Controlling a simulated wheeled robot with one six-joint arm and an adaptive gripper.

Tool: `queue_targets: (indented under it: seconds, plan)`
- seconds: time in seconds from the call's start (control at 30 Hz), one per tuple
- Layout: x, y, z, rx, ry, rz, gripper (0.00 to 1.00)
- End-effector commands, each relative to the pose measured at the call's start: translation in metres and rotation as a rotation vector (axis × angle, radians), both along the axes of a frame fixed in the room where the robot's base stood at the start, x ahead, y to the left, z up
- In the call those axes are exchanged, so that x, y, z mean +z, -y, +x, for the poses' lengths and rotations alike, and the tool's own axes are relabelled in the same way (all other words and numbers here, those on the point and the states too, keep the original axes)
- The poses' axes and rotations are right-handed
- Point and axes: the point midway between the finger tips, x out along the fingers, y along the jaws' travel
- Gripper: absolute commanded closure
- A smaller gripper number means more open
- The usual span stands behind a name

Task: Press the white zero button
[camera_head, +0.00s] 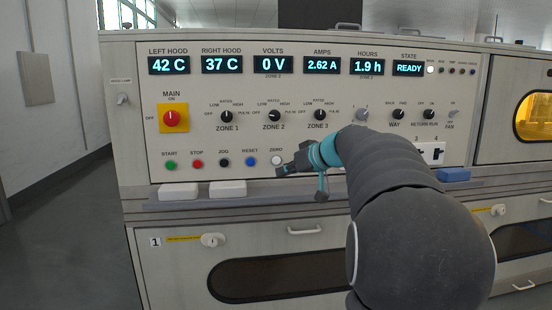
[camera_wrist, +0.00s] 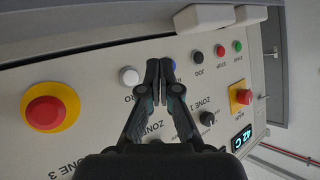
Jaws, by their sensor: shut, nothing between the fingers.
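The white zero button (camera_head: 277,160) is at the right end of the row of small buttons low on the panel, under its ZERO label. It also shows in the wrist view (camera_wrist: 128,76), just left of my fingertips and uncovered. My gripper (camera_head: 281,172) is shut and empty, close to the panel and slightly below the button in the head view. I cannot tell any contact with the panel.
The black jog (camera_head: 223,162), red stop (camera_head: 197,164) and green start (camera_head: 170,165) buttons run leftward. A large red button on yellow (camera_wrist: 47,107) sits left in the wrist view. Below the panel is a ledge (camera_head: 277,199) with white blocks (camera_head: 228,188). Displays read 0 V and READY.

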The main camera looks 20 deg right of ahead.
Motion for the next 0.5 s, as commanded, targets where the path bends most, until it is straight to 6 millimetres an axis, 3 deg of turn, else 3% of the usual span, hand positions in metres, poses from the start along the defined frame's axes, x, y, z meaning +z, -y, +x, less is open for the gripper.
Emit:
queue_targets:
  seconds: [0.3, 0.5]
  plan:
    - [0.002, 0.011, 0.039, 0.000, -0.001, 0.001, 1.00]
    - [0.001, 0.016, 0.055, 0.000, 0.000, 0.000, 1.00]
